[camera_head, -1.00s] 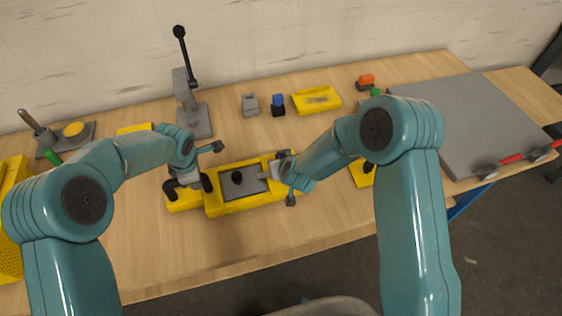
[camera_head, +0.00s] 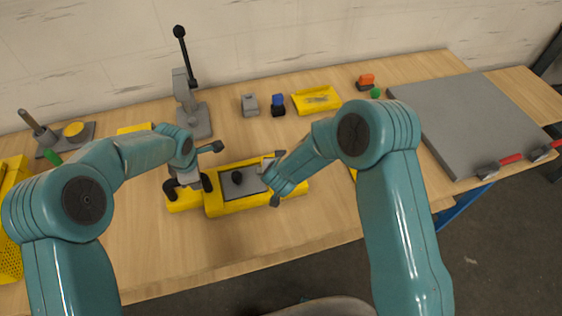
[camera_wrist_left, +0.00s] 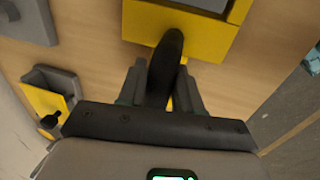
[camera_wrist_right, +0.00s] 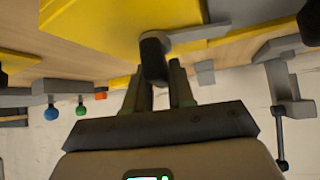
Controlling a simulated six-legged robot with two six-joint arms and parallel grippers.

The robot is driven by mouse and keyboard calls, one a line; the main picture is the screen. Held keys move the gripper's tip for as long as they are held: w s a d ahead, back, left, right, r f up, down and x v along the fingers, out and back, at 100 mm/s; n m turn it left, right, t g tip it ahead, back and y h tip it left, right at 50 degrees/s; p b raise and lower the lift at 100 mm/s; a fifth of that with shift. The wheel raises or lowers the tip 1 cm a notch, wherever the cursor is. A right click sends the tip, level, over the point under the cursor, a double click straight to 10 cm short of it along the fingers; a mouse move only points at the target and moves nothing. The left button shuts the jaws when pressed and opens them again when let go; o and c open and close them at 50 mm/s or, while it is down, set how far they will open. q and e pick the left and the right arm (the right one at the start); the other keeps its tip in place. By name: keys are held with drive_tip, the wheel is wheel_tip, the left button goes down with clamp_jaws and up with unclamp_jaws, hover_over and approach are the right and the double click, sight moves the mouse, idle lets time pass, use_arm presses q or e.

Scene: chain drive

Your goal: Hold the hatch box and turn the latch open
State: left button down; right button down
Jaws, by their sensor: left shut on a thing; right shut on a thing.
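The yellow hatch box (camera_head: 228,209) with a grey lid (camera_head: 240,188) and a black knob (camera_head: 237,178) on it lies on the bench in the head view. My left gripper (camera_wrist_left: 163,82) is shut on the black handle (camera_wrist_left: 170,55) at the box's left end. My right gripper (camera_wrist_right: 158,82) is shut on the black grip of the latch (camera_wrist_right: 153,58). The latch's grey arm (camera_wrist_right: 195,34) runs from the grip along the box (camera_wrist_right: 110,25) in the right wrist view. In the head view my right wrist hides most of the latch.
A grey lever press (camera_head: 193,115) stands behind the box. Small grey (camera_head: 250,104) and blue (camera_head: 278,104) blocks and a yellow tray (camera_head: 316,100) lie at the back. A large grey plate (camera_head: 470,120) fills the right side. The bench in front of the box is clear.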

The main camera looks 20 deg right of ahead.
drive_tip(key=m+g+h, duration=0.1)
drive_tip(key=m, duration=0.1)
drive_tip(key=m+h, duration=0.2)
drive_tip(key=shift+w+m+g, duration=0.1)
drive_tip(key=shift+m+g, duration=0.2)
drive_tip(key=shift+g, duration=0.1)
drive_tip(key=m+g+h, duration=0.1)
drive_tip(key=m, duration=0.1)
drive_tip(key=m+g+h, duration=0.1)
drive_tip(key=m+g, duration=0.1)
drive_tip(key=m, duration=0.1)
drive_tip(key=shift+h, duration=0.3)
drive_tip(key=shift+m, duration=0.3)
drive_tip(key=c, duration=1)
unclamp_jaws()
drive_tip(key=shift+c, duration=0.2)
drive_tip(key=v, duration=0.7)
drive_tip(key=shift+r, duration=0.25)
drive_tip(key=shift+a, duration=0.15)
